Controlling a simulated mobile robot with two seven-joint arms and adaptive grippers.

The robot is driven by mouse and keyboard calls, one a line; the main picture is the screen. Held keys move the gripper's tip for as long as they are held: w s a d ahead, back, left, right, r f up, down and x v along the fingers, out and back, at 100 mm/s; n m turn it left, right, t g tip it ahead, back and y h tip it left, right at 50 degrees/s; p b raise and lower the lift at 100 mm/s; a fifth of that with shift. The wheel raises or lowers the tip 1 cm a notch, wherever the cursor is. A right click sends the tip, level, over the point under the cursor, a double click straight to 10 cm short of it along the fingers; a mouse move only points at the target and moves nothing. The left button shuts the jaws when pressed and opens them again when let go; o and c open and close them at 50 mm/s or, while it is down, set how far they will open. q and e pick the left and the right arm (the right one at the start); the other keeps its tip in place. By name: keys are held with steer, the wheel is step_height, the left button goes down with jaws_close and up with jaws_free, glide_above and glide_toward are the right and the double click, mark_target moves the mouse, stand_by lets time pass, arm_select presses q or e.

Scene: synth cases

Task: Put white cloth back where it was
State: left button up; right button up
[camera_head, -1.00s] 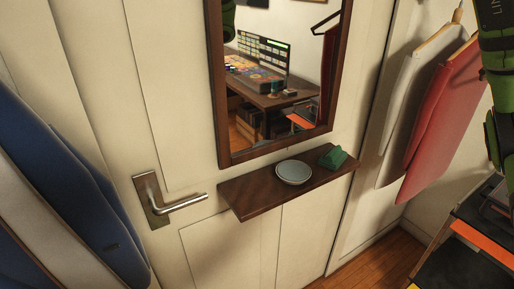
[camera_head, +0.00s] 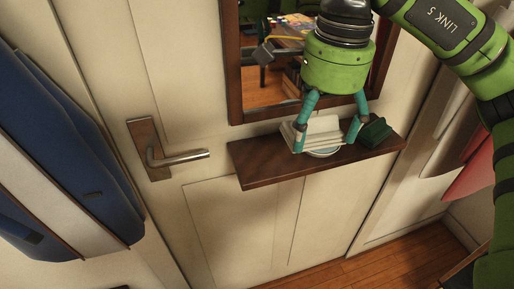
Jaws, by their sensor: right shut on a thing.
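A white, layered, folded piece that looks like the white cloth (camera_head: 322,131) is between the fingers of my right gripper (camera_head: 328,136). The gripper points down over the dark wooden shelf (camera_head: 265,165) under the mirror, and its fingers are shut on the piece. The piece covers most of a pale round dish (camera_head: 322,153), whose front rim shows below it. I cannot tell if the piece touches the dish. My left gripper is not in view.
A dark green object (camera_head: 375,132) stands on the shelf close to the right finger. The mirror (camera_head: 270,95) is just behind the gripper. A door handle (camera_head: 180,159) juts out at left, near blue and white hanging things (camera_head: 75,150). A red cloth (camera_head: 472,178) hangs at right. The shelf's left part is bare.

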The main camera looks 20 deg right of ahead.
steer(key=shift+s+d+f, duration=0.3)
steer(key=shift+s+f, duration=0.1)
steer(key=shift+f, duration=0.05)
steer(key=shift+w+a+f, duration=0.1)
steer(key=shift+a+f, duration=0.05)
steer(key=shift+f, duration=0.15)
steer(key=p, duration=0.2)
glide_above(264, 164)
step_height(264, 164, down, 6)
steer(key=shift+f, duration=0.1)
step_height(264, 164, down, 4)
steer(key=shift+r+p, duration=0.2)
steer(key=shift+p, duration=0.35)
steer(key=shift+f, duration=0.25)
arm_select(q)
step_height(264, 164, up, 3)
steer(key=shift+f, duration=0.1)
